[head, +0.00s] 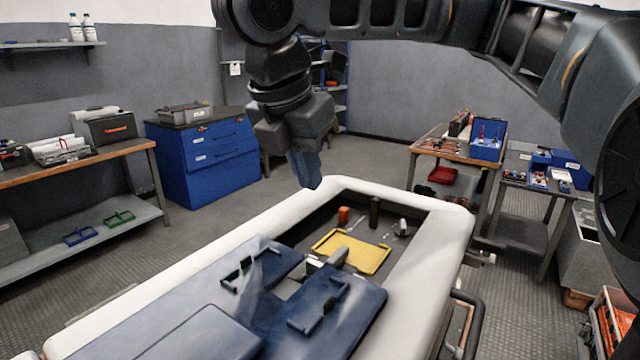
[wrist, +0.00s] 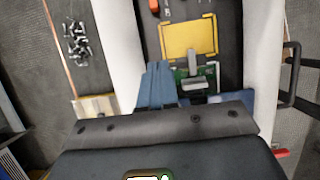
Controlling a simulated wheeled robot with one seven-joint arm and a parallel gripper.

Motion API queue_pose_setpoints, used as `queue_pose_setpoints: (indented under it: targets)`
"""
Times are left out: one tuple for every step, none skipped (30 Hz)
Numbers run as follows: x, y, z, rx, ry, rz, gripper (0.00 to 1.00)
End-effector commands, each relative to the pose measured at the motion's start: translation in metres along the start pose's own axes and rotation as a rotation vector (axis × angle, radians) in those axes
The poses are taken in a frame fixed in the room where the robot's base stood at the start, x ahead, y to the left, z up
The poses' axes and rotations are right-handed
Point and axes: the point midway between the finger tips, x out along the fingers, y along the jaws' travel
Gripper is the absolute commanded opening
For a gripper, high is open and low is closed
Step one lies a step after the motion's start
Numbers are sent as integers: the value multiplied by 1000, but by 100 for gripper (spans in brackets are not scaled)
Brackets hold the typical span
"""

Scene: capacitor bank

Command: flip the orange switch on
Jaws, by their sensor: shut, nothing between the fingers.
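The orange switch (head: 344,215) looks like a small upright orange block at the far end of the open dark bay in the white-rimmed cabinet (head: 455,235). In the wrist view only a bit of orange (wrist: 154,6) shows at the top edge. I cannot tell its on or off position. My gripper (head: 310,184) hangs pointing down, above and left of the switch in the head view, apart from it. Its blue fingers are together and empty; they also show in the wrist view (wrist: 159,66).
A yellow plate (head: 352,252) lies in the bay, near a dark cylinder (head: 375,211) and a grey metal part (head: 402,229). Dark blue panels with handles (head: 335,310) cover the near side. A green board (wrist: 181,74) shows beside my fingers in the wrist view.

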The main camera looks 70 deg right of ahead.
Motion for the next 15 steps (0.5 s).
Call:
queue_pose_setpoints:
  targets:
    - [8,-1,0,1,0,-3,0]
    - [13,-1,0,1,0,-4,0]
    - [20,-1,0,2,0,-3,0]
    - [25,-1,0,2,1,-4,0]
    - [31,-1,0,2,0,-4,0]
    - [39,-1,0,1,0,-4,0]
    - [46,-1,0,1,0,-3,0]
    - [52,-1,0,1,1,-4,0]
    - [60,-1,0,2,0,-4,0]
    - [66,-1,0,1,1,-4,0]
    - [71,-1,0,1,1,-3,0]
    - [79,-1,0,1,0,-4,0]
    - [85,-1,0,1,0,-3,0]
    - [90,-1,0,1,1,-4,0]
    - [94,-1,4,3,-1,-2,0]
